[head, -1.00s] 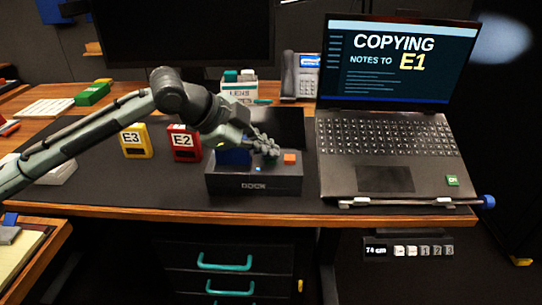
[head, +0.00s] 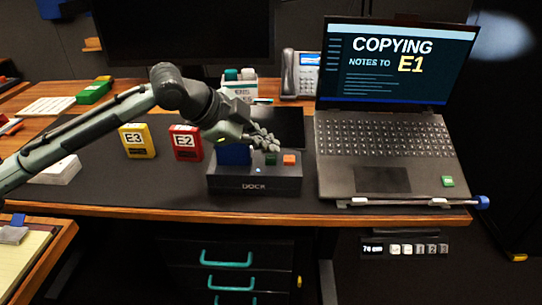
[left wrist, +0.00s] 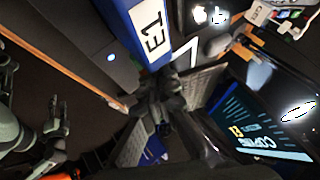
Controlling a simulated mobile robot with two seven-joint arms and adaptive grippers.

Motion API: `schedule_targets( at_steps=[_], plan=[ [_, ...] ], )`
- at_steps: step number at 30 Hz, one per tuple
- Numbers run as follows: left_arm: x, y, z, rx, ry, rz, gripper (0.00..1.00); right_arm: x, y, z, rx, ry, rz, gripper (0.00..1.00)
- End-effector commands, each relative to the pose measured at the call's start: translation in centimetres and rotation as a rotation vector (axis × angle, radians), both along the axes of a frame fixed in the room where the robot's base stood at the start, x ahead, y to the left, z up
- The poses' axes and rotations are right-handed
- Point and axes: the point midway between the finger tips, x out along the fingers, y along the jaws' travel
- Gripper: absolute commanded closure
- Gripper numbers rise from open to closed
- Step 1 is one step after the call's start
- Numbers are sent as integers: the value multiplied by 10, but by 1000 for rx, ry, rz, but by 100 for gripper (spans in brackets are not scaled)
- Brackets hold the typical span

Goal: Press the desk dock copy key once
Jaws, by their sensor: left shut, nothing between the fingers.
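The dark dock (head: 254,184) sits at the desk's front edge, with a small light on its front. The blue E1 cartridge (head: 234,156) stands in its left part; its label shows in the left wrist view (left wrist: 150,30). A green key (head: 271,159) and an orange key (head: 289,160) are on the dock's top, right of E1. My left gripper (head: 272,144) is shut and empty, just above the green key and apart from it. The laptop screen (head: 395,62) reads "COPYING NOTES TO E1". A grey gripper-like part, probably my right gripper (left wrist: 55,125), shows dimly in the left wrist view.
A red E2 cartridge (head: 186,143) and a yellow E3 cartridge (head: 138,141) stand left of the dock. The laptop (head: 385,180) is close on the right. A phone (head: 300,74) and a pen box (head: 238,88) stand behind.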

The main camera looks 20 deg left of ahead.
Motion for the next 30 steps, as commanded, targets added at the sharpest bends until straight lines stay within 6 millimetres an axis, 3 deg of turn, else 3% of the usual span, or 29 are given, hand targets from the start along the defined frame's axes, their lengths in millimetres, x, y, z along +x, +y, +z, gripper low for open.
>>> schedule_targets(
  at_steps=[15,30],
  plan=[
    [1,0,46,0,-2,0,100,0,0,5,0,0,0,60],
    [0,0,50,-1,-1,0,100,0,0,5,0,0,0,60]
  ],
)
